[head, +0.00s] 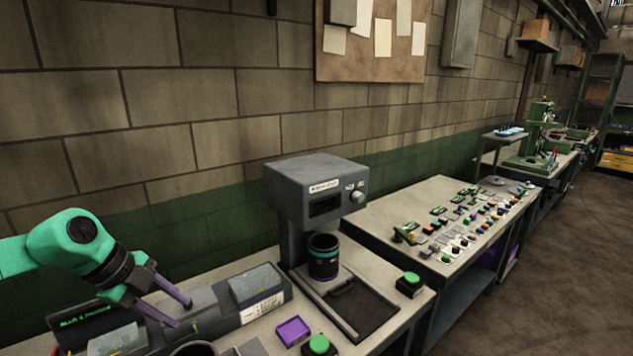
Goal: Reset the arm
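My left arm (30,256) is green and comes in from the left edge. Its dark wrist bends down to the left gripper (182,314), whose two purple fingers are spread apart with nothing seen between them. The fingers are over or in front of a grey unit on the bench; whether they touch it I cannot tell. A dark cylinder with a teal band (323,264) stands upright under the head of a grey machine (316,195), well to the right of the gripper. My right gripper is not in view.
The bench holds a grey box (257,283), a purple block (293,331), green buttons (411,278) and a dark tray (362,308). A round dark rim shows at the bottom edge. A second table (415,205) with many small parts stands to the right. A block wall is behind.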

